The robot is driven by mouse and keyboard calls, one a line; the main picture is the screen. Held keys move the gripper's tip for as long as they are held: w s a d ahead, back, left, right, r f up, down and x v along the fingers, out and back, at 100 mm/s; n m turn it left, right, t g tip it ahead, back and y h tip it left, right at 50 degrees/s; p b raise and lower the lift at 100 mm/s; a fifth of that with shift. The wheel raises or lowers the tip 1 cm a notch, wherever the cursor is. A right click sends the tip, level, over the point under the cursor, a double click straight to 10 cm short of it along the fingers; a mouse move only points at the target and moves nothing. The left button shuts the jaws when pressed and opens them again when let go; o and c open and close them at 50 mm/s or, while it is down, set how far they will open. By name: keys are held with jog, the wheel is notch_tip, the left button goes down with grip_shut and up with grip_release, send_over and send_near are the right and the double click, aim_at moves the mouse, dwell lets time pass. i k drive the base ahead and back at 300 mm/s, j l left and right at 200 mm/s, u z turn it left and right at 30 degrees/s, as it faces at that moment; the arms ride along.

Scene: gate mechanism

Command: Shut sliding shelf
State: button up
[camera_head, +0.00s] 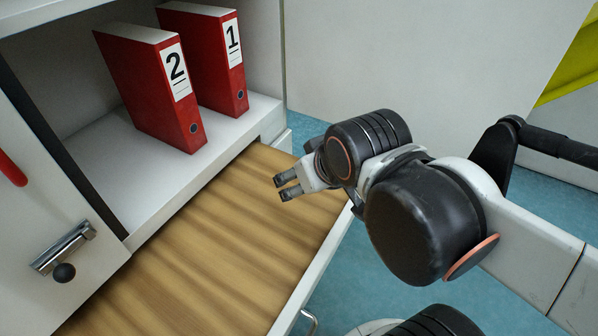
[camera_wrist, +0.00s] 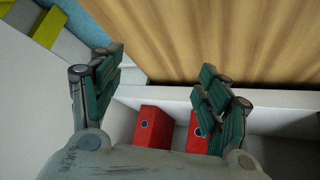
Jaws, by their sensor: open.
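The sliding shelf (camera_head: 205,250) is a wooden-bottomed drawer with a white front edge, pulled out from the white cabinet below the binder compartment. A silver handle (camera_head: 309,322) shows on its front at the bottom of the head view. My gripper (camera_head: 281,187) hangs over the right part of the shelf, fingers pointing left, apart from the front edge and handle. In the wrist view my gripper (camera_wrist: 160,85) is open with nothing between its fingers, and the wooden shelf bottom (camera_wrist: 220,40) fills the top. Whether the fingers touch the shelf cannot be told.
Two red binders, number 2 (camera_head: 150,90) and number 1 (camera_head: 207,60), stand in the compartment above the shelf. A white door with a metal latch (camera_head: 65,248) and black knob is at left. Blue floor (camera_head: 345,262) lies right of the shelf.

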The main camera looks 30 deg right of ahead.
aim_at(235, 259)
jog(key=u, duration=1.55)
jog(key=k+l+u, duration=0.15)
jog(key=u, duration=0.3)
jog(key=k+l+u, duration=0.15)
jog(key=u, duration=0.3)
jog(key=k+u, duration=0.15)
jog(key=u, duration=0.35)
